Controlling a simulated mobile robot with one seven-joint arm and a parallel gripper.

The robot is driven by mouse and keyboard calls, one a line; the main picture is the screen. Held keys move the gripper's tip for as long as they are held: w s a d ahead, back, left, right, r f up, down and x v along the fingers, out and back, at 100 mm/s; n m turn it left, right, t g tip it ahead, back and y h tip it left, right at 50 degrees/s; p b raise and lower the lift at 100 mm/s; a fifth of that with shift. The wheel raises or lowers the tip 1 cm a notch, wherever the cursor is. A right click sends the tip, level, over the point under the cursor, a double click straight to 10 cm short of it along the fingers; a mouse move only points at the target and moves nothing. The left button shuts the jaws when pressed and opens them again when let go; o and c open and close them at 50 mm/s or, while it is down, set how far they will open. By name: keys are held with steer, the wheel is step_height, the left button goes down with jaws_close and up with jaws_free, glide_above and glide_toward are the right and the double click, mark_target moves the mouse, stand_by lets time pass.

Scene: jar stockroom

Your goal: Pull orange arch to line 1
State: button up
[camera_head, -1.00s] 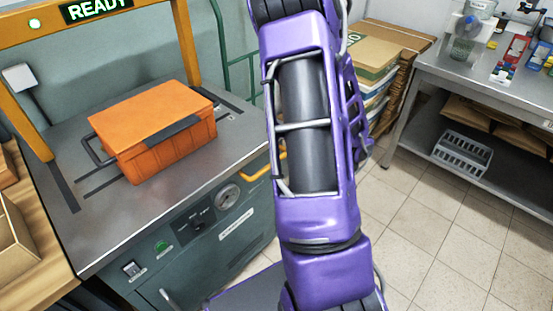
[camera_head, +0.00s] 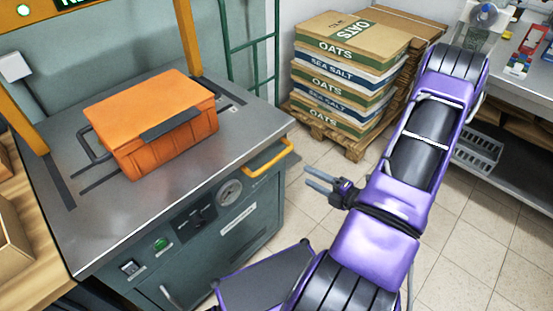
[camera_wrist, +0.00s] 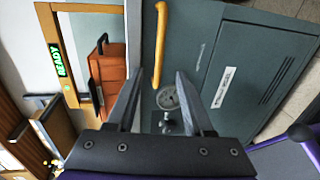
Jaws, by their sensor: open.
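The orange arch (camera_head: 186,38) stands upright over the back of a grey metal-topped machine, its posts by dark slots in the top. Its upper bar is cut off by the head view. In the wrist view the arch (camera_wrist: 50,28) carries a green READY sign. No line marked 1 is readable. An orange-yellow handle (camera_head: 268,158) juts from the machine's front edge; it also shows in the wrist view (camera_wrist: 160,45). My gripper (camera_head: 308,177) is open and empty, to the right of the handle and apart from it and the arch. Its fingers point toward the machine.
An orange case (camera_head: 155,125) with a dark handle sits on the machine top (camera_head: 110,215), in front of the arch. Stacked sacks (camera_head: 340,75) stand on a pallet behind my arm. A steel table (camera_head: 515,95) is at right. Tiled floor lies between.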

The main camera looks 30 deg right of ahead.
mark_target(276, 157)
steer(key=b+x, duration=0.1)
steer(key=x, duration=1.4)
steer(key=shift+r, duration=0.1)
jaws_close()
stand_by(0.8)
